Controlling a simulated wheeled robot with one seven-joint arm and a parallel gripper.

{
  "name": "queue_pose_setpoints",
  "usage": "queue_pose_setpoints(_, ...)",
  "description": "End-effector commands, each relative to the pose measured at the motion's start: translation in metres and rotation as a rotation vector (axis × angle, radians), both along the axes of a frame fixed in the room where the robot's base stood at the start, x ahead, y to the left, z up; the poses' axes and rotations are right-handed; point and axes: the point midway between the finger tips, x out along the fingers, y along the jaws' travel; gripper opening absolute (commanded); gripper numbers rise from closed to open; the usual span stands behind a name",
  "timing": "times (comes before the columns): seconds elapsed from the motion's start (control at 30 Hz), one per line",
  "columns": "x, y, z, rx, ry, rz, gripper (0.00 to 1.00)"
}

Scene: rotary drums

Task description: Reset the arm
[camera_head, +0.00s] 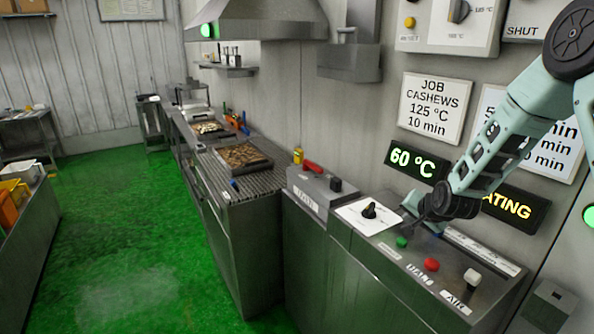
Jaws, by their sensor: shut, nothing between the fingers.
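My arm comes in from the right edge and reaches down and left over the control panel (400,262) on the steel cabinet. My gripper (410,222) points down and left at the panel, close to the green button (402,241) and the black knob (369,210). It is shut and holds nothing. I cannot tell whether its fingertips touch the panel. The arm's wrist covers part of the display reading "ATING" (512,208).
A red button (431,264) and a white-topped lever (472,277) stand on the same panel. The wall display (413,161) reads 60 °C. A job sign (434,107) lists cashews, 125 °C, 10 min. Trays (243,157) sit on the left counter. The green floor (130,240) is clear.

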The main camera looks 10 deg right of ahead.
Motion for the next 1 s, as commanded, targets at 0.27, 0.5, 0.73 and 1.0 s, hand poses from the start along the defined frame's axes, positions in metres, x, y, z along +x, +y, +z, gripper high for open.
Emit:
queue_pose_setpoints(0.27,-0.042,0.121,0.013,-0.074,0.146,0.323,0.00)
queue_pose_setpoints(0.5,-0.164,0.247,0.025,-0.230,0.354,0.804,0.00)
queue_pose_setpoints(0.73,-0.306,0.292,0.029,-0.410,0.533,1.236,0.00)
queue_pose_setpoints(1.0,-0.381,0.287,0.030,-0.519,0.634,1.460,0.00)
